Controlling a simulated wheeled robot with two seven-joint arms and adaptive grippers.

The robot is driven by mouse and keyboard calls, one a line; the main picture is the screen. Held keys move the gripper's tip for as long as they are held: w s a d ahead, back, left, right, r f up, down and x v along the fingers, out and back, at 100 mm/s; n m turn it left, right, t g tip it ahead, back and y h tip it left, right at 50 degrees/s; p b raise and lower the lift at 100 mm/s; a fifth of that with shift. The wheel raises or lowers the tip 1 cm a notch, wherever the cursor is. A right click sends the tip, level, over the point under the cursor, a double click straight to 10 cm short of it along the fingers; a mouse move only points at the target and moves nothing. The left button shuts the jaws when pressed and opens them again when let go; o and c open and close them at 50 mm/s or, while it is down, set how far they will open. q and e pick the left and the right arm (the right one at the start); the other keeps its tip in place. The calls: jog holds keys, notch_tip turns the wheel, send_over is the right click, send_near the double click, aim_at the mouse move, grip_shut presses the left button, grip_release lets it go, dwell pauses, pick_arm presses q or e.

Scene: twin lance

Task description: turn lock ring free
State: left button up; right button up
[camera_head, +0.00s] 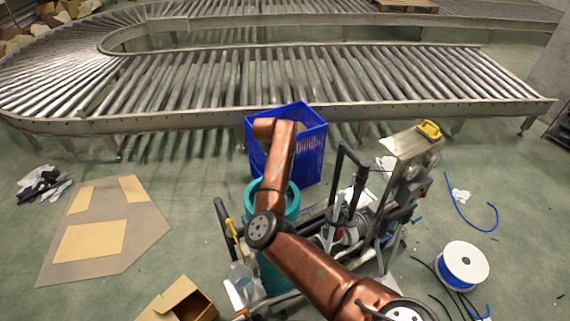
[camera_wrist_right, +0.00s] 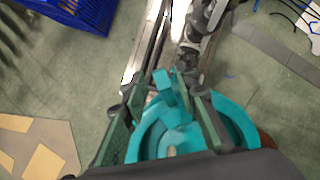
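A teal ring-shaped part (camera_wrist_right: 243,122), with an upright teal tab (camera_wrist_right: 165,88), lies below and between the fingers in the right wrist view. I take it to be the lock ring. My right gripper (camera_wrist_right: 160,105) has its dark green fingers spread, one on each side of the tab; I cannot tell whether they touch it. In the head view, a teal cylinder (camera_head: 292,203) stands partly behind my copper right arm, which hides the gripper there. My left gripper is not in view.
A metal-framed cart (camera_head: 410,145) with tools and a yellow item (camera_head: 429,130) stands beside the cylinder. A blue crate (camera_head: 312,150) is behind, before a roller conveyor (camera_head: 300,75). A cable spool (camera_head: 462,264), flattened cardboard (camera_head: 140,235) and an open box (camera_head: 165,302) lie on the floor.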

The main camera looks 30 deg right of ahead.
jog(key=shift+s+d, duration=0.1)
jog(key=shift+d, duration=0.05)
jog(key=shift+r, duration=0.1)
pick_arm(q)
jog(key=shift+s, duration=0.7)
pick_arm(e)
jog(key=v, duration=1.1)
jog(key=shift+a+r, duration=0.25)
jog(key=shift+r, duration=0.1)
